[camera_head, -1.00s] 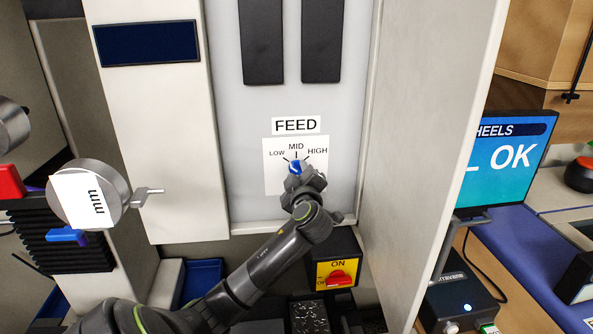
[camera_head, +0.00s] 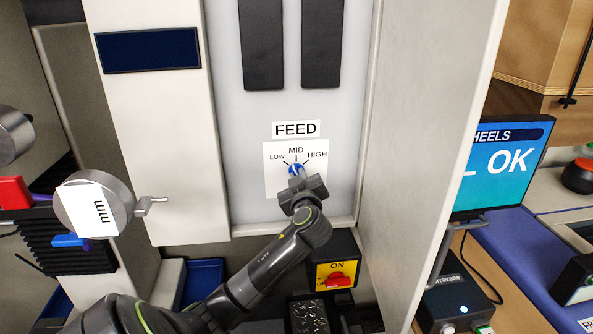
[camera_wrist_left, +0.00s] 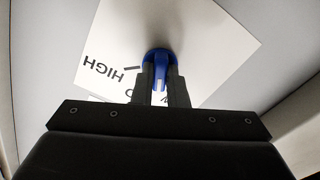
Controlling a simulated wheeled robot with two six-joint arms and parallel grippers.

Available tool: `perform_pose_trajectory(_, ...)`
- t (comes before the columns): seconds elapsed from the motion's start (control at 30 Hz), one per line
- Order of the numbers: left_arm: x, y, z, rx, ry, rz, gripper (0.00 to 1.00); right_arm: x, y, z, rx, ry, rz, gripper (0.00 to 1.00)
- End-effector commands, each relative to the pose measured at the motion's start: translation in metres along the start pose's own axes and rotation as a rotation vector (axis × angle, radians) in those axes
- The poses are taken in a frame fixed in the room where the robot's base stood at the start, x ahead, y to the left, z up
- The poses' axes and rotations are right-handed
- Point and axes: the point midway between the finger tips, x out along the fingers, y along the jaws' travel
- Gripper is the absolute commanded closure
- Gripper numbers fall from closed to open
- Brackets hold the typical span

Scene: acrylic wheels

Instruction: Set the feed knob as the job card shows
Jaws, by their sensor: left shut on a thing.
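The blue feed knob (camera_head: 296,169) sits on a white plate (camera_head: 280,186) marked LOW, MID and HIGH, below the FEED label (camera_head: 296,129). My left gripper (camera_head: 300,178) is at the knob from below and is shut on it. In the left wrist view the fingers (camera_wrist_left: 159,84) stand on both sides of the blue knob's raised bar (camera_wrist_left: 158,70). HIGH appears upside down to the left there, and MID is mostly hidden behind the fingers. I cannot tell surely which mark the knob points to. I see no readable job card. My right gripper is not in view.
A yellow switch plate with a red ON switch (camera_head: 337,279) is below the knob, close to my left arm. A pale upright panel (camera_head: 425,150) stands to the right. A screen reading OK (camera_head: 503,165) is beyond it. A crank wheel marked mm (camera_head: 95,205) is at left.

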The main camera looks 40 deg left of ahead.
Motion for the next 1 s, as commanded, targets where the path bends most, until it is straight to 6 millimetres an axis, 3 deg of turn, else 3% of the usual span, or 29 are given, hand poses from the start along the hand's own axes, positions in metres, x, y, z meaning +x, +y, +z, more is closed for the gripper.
perform_pose_trajectory(0.27, 0.0, 0.0, 0.0, 0.012, -0.001, 0.0, 1.0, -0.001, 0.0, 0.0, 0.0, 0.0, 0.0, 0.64)
perform_pose_trajectory(0.7, 0.0, 0.0, -0.001, 0.376, -0.002, -0.001, 1.0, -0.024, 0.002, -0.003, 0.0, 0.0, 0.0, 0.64)
perform_pose_trajectory(1.0, 0.0, 0.0, 0.001, 0.399, -0.001, 0.0, 1.0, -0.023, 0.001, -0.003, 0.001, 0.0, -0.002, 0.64)
